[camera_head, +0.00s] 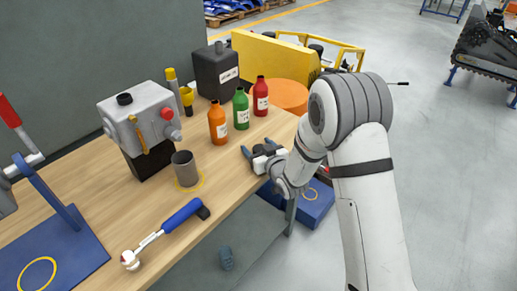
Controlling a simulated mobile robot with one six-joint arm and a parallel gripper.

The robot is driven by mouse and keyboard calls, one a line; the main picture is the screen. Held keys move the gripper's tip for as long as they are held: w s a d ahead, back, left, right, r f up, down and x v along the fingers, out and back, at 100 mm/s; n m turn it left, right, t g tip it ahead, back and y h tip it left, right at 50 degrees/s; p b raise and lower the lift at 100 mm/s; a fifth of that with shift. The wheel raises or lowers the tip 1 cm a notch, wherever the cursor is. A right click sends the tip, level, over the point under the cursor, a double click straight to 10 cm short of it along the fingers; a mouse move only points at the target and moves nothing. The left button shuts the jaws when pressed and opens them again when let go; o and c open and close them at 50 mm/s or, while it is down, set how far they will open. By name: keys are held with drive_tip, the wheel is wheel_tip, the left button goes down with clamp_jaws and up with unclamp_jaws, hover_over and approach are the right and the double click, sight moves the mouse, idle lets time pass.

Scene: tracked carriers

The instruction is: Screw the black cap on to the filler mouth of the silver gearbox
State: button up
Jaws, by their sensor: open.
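The silver gearbox (148,108) stands on a black block on the wooden bench at the left. A short black round piece, which looks like the black cap (124,99), sits on top of the gearbox at its left. I cannot tell whether it is screwed down, and the filler mouth itself does not show apart from it. My gripper (257,148) is open, with blue fingertips, near the bench's right edge. It is well to the right of the gearbox, and I see nothing between its fingers.
On the wooden bench (232,178) stand a grey cup (185,170), orange (217,123), green (241,108) and red (261,96) bottles, and a black canister (215,72). A blue-handled tool (181,215) lies in front. Bare wood lies between cup and gripper.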

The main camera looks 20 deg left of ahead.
drive_tip(key=shift+w+a+f, duration=0.1)
drive_tip(key=shift+w+a, duration=0.25)
drive_tip(key=c, duration=1)
